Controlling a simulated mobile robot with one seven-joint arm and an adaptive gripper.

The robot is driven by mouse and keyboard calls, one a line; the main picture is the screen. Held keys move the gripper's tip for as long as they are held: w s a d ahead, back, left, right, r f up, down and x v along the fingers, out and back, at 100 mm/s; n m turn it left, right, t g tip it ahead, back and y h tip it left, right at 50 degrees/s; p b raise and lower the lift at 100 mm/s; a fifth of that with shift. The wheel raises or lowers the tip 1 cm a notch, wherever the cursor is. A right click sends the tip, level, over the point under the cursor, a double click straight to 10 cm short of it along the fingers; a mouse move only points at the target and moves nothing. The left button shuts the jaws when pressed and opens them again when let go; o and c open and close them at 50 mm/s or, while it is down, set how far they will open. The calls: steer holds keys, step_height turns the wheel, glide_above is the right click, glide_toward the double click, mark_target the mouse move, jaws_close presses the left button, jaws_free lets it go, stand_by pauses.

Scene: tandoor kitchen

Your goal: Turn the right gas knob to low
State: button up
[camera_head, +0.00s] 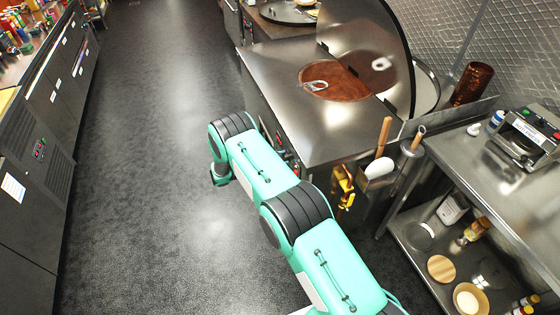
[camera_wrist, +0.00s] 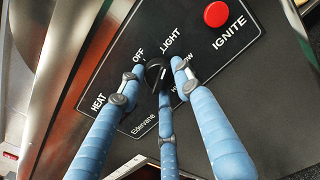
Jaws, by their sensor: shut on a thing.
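A black gas knob (camera_wrist: 154,76) sits on a black control panel (camera_wrist: 215,65) in the wrist view. White words HEAT, OFF and LIGHT are printed around it; another label by the right finger is partly covered. My gripper (camera_wrist: 158,74) has blue fingers closed around the knob, one on each side and one below. The knob's pointer direction is hard to read. In the head view the panel is on the front of the steel tandoor counter (camera_head: 270,62), largely hidden by my arm, and my gripper is hidden too. Only one knob shows in the wrist view.
A red IGNITE button (camera_wrist: 217,14) is close to the right finger. In the head view, wooden-handled tools (camera_head: 384,133) hang at the counter's right corner, beside a steel shelf (camera_head: 455,160). The dark floor (camera_head: 150,150) to the left is clear.

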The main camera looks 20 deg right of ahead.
steer(key=shift+f+m+b, duration=0.2)
steer(key=shift+m+b, duration=2.35)
steer(key=shift+m, duration=2.45)
steer(key=o, duration=1.2)
steer(key=shift+w, duration=0.1)
steer(key=shift+c, duration=0.2)
steer(key=shift+r, duration=0.1)
steer(key=shift+a, duration=0.1)
